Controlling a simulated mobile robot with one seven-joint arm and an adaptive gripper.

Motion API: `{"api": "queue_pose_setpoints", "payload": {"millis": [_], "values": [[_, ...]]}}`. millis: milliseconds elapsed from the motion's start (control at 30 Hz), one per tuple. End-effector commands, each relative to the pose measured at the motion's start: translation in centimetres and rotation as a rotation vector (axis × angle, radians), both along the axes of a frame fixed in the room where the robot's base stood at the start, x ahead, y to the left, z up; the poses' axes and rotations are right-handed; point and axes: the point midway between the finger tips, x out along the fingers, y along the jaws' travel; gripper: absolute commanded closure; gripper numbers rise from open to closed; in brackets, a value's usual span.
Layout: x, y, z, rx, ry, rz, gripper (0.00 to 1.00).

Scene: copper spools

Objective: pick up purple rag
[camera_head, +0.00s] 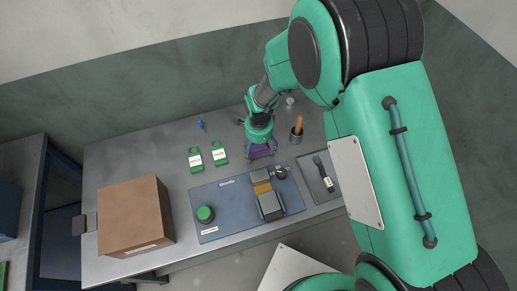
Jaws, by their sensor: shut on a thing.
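The purple rag (261,152) is a small dark purple patch at the middle right of the grey table, just behind the blue panel. My gripper (262,147) points down at it from the end of my green arm, with its fingers at either side of the rag. The fingers are shut on the rag. My wrist hides the top of the rag, and I cannot tell whether it is clear of the table.
A blue panel (222,192) with a green button (205,214) lies in front. Two green tags (219,154) lie to the left. A cup with a wooden handle (297,130) and a dark tray (310,178) are to the right. A cardboard box (134,213) stands at front left. The table's back left (135,150) is free.

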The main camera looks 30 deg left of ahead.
Motion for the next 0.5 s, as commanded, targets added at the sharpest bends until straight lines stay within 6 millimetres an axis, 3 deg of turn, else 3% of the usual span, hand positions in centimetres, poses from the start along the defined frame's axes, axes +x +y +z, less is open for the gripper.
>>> {"api": "queue_pose_setpoints", "payload": {"millis": [267,500], "values": [[0.1,0.1,1.9,0.001,-0.001,0.000,0.50],[0.1,0.1,5.5,0.001,-0.001,0.000,0.50]]}}
